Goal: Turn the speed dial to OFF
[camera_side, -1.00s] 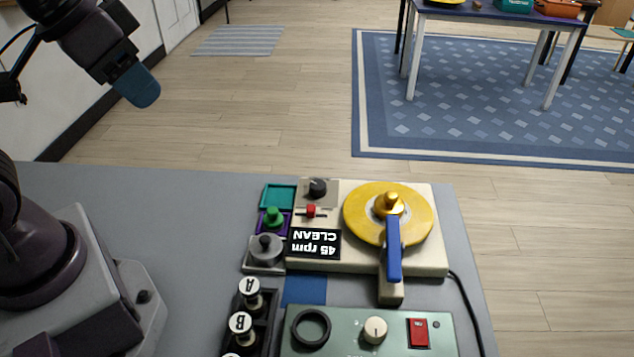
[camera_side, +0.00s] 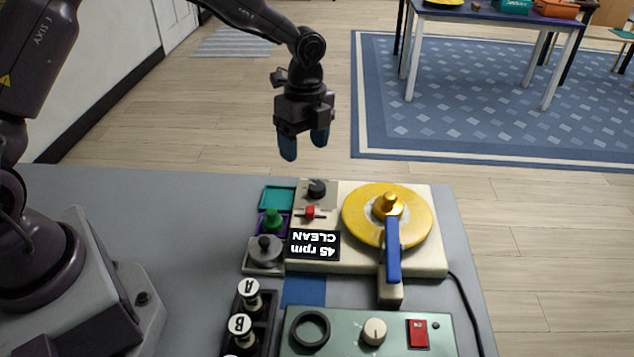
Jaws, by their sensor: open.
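A black knob (camera_side: 317,188), which looks like the speed dial, sits at the far left corner of the cream record player (camera_side: 432,262). Its markings and setting are too small to read. A display (camera_side: 314,244) on the player reads "45 rpm CLEAN" upside down. My gripper (camera_side: 304,146) points down with its two blue fingertips apart and nothing between them. It hangs above and apart from the black knob.
A yellow disc (camera_side: 415,235) with a brass centre and blue arm (camera_side: 393,250) is right of the knob. A red slider (camera_side: 311,211), green knob (camera_side: 274,219) and grey knob (camera_side: 265,250) sit close by. A green box (camera_side: 350,345) with a cream dial (camera_side: 375,331) is in front.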

